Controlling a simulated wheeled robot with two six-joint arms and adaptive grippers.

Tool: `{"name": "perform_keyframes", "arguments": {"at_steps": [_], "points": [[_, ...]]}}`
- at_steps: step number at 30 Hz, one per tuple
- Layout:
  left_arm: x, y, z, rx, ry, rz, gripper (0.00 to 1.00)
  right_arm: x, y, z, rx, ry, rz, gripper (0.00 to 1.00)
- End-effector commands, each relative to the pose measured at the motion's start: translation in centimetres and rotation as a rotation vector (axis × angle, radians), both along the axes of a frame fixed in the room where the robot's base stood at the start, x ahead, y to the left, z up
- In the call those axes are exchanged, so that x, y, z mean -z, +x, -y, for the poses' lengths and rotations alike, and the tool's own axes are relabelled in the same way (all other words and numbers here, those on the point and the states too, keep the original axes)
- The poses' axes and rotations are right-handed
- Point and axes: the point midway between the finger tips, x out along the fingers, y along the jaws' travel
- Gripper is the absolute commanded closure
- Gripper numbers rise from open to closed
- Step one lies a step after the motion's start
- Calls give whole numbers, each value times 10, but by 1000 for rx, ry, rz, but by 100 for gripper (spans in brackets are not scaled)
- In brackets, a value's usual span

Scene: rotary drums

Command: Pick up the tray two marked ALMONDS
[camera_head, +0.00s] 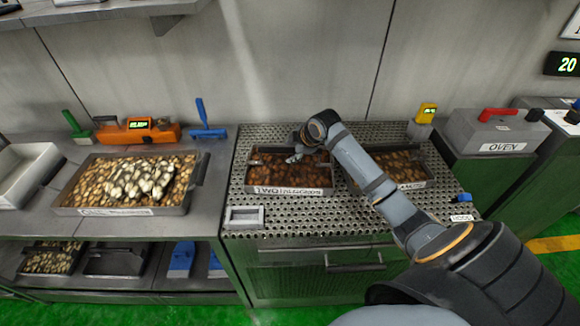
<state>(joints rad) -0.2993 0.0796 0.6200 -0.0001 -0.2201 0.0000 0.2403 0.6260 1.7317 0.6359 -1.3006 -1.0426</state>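A dark metal tray (333,176) full of brown nuts stands on the perforated metal worktop. Its front label (285,190) begins with TWO; the rest is blurred. My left gripper is out of view.
A tray of pale nuts (187,206) stands on the left counter, with an orange scale (137,132) behind it. A small empty metal holder (244,217) sits at the worktop's front left. A grey box marked OVEN (500,147) is at the right. A shelf hangs top left.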

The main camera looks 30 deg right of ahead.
Motion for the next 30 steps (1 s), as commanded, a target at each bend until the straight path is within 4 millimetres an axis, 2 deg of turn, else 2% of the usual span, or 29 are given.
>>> {"name": "perform_keyframes", "arguments": {"at_steps": [1, 10, 26, 30], "points": [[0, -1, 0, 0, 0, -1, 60, 0, 0, 0, 0, 0, 0, 59], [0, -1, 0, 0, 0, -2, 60, 0, 0, 0, 1, 1, 0, 100], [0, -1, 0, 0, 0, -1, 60, -3, 1, 0, -2, -1, 5, 100], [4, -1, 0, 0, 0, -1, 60, -19, 2, 0, -2, -2, 9, 100]]}}
